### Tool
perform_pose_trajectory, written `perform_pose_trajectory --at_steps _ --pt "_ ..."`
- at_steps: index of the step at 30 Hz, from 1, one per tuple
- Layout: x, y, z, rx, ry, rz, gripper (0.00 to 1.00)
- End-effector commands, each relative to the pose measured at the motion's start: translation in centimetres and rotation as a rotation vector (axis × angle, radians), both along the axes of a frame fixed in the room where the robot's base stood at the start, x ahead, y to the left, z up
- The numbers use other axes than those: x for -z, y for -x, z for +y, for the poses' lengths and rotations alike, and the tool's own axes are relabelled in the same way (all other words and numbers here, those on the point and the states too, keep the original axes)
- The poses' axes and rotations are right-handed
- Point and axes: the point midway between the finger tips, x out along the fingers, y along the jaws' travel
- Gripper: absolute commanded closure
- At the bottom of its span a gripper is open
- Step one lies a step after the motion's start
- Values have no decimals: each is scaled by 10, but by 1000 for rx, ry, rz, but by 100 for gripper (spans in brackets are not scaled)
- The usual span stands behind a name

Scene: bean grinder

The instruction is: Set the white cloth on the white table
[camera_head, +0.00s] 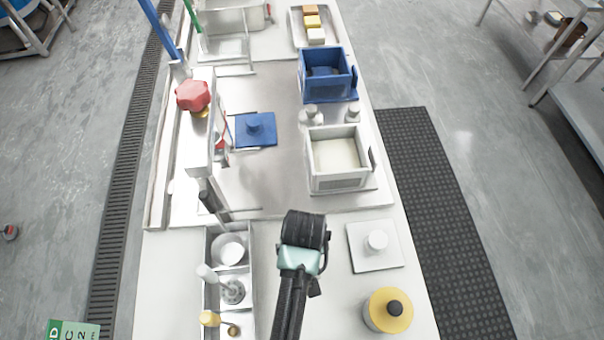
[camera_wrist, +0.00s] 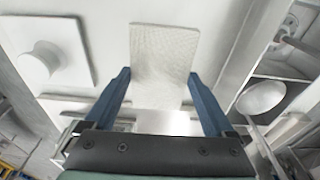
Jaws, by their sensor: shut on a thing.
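The white cloth (camera_wrist: 164,45) is a flat rectangle with a fine woven texture in the wrist view. My gripper (camera_wrist: 160,73) has its two blue fingers against the cloth's long sides and is shut on it. The white table (camera_wrist: 108,18) lies beyond the cloth; I cannot tell whether the cloth touches it. In the head view, my gripper (camera_head: 304,231) is over the near part of the white table (camera_head: 335,300), and my arm hides the cloth there.
A white lid with a knob (camera_head: 375,243) and a yellow-topped container (camera_head: 388,309) stand right of my gripper. A sunken tray of bowls and utensils (camera_head: 230,290) lies to the left. Beyond are a white bin (camera_head: 337,158), a blue bin (camera_head: 327,75) and a blue lid (camera_head: 255,129).

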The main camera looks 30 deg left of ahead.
Motion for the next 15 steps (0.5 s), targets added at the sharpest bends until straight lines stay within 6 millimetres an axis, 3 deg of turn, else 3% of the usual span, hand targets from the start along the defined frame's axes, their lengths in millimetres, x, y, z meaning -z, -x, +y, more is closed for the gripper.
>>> perform_pose_trajectory --at_steps 10,15 --pt "43 0 0 2 1 2 64" --pt "52 0 0 2 0 0 64"
